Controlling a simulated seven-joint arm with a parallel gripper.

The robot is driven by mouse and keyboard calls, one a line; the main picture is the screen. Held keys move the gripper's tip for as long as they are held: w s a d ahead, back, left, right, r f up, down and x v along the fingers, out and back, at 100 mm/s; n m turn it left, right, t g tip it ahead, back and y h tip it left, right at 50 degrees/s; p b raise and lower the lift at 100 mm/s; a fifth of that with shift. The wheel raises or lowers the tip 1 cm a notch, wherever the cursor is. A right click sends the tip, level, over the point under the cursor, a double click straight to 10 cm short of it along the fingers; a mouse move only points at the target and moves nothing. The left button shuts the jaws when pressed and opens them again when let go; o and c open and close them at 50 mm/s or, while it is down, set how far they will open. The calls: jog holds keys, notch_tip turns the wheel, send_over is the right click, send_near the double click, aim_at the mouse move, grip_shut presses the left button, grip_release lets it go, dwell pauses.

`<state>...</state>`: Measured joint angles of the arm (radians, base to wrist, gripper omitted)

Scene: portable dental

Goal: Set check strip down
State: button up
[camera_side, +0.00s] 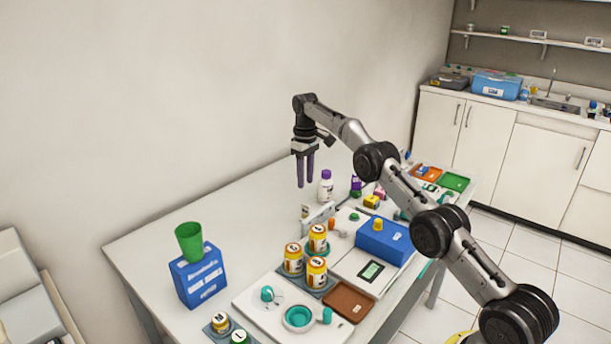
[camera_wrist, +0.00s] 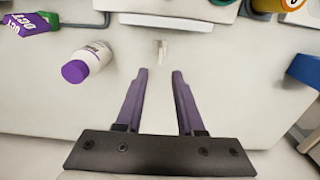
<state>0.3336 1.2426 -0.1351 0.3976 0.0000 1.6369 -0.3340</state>
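My gripper (camera_side: 305,178) is raised above the back part of the table, with its purple fingers pointing down. In the wrist view its fingertips (camera_wrist: 161,73) are apart with nothing between them. A small pale strip-like piece (camera_wrist: 161,50) lies just beyond the fingertips, next to a white slab (camera_wrist: 165,22); it may be the check strip, but it is too small to be sure. In the side view, a small upright pale piece (camera_side: 305,212) stands near a light grey block below the gripper; I cannot tell if it is the same thing.
A white bottle with a purple cap (camera_side: 325,190) stands near my gripper; it also shows in the wrist view (camera_wrist: 88,62). A blue box (camera_side: 383,241), orange-labelled jars (camera_side: 293,259) and a brown tray (camera_side: 347,301) occupy the front right.

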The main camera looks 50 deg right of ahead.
jog(key=s+a+r+t, duration=0.1)
jog(key=s+a+r, duration=0.4)
jog(key=r, duration=0.5)
jog(key=s+a+r+t, duration=0.1)
jog(key=s+a+r, duration=0.5)
jog(key=r, duration=0.4)
jog(key=s+a+t, duration=0.1)
jog(key=s+a, duration=0.2)
jog(key=s, duration=0.5)
jog(key=s+a+t, duration=0.1)
jog(key=s+a, duration=0.2)
jog(key=s, duration=0.6)
jog(key=s+a+f, duration=0.1)
jog(key=s+a, duration=0.1)
jog(key=s, duration=0.6)
jog(key=shift+s+a+t, duration=0.2)
jog(key=shift+a+t, duration=0.2)
jog(key=shift+o, duration=0.4)
jog(key=s+a+f, duration=0.1)
jog(key=s+f, duration=0.4)
jog(key=s, duration=0.2)
jog(key=shift+s+f+t, duration=0.2)
jog(key=shift+f+t, duration=0.2)
jog(key=shift+o, duration=1.2)
jog(key=shift+s+a+f, duration=0.1)
jog(key=shift+s+f, duration=0.05)
jog(key=shift+s, duration=0.05)
jog(key=shift+o, duration=1.4)
